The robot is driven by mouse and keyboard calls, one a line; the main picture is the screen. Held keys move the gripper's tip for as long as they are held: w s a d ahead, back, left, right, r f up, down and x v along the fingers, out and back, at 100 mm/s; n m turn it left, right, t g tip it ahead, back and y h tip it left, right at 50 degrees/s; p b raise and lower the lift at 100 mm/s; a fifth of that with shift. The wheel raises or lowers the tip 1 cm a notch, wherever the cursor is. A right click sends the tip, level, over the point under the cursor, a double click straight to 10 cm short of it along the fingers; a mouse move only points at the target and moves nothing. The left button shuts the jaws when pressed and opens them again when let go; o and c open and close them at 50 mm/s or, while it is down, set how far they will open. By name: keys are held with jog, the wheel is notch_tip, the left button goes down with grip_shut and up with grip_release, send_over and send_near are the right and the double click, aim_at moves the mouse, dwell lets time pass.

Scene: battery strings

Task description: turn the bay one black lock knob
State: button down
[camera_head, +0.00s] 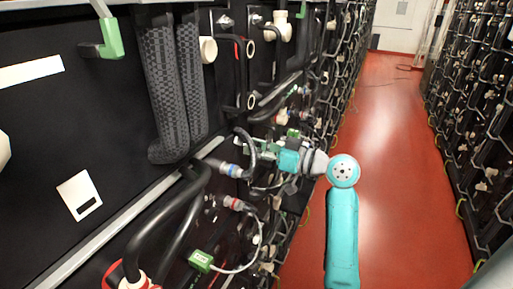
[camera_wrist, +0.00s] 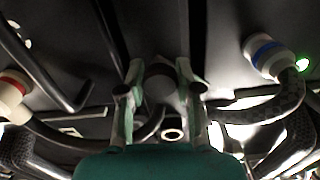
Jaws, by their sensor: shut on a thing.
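The black lock knob (camera_wrist: 160,84) is a dark round shape between my fingers in the wrist view, in front of a dark panel. My gripper (camera_wrist: 160,74) is shut on it, one pale green finger on each side. In the head view my gripper (camera_head: 250,146) reaches left from the teal arm to the front of the battery rack. There the knob is hidden behind the fingers and cables.
A blue-ringed connector (camera_wrist: 262,54) with a cable is right of my fingers, and a red-ringed connector (camera_wrist: 12,92) is at the left. A thick black cable loop (camera_head: 166,215) sticks out of the rack. The red aisle floor (camera_head: 395,150) is clear.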

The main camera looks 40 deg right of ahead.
jog(key=m, duration=0.5)
jog(key=shift+m, duration=2.4)
jog(key=c, duration=0.8)
grip_release()
jog(key=shift+o, duration=0.2)
jog(key=shift+s+d, duration=0.1)
jog(key=v, duration=1.1)
jog(key=shift+s, duration=0.4)
jog(key=shift+d, duration=0.1)
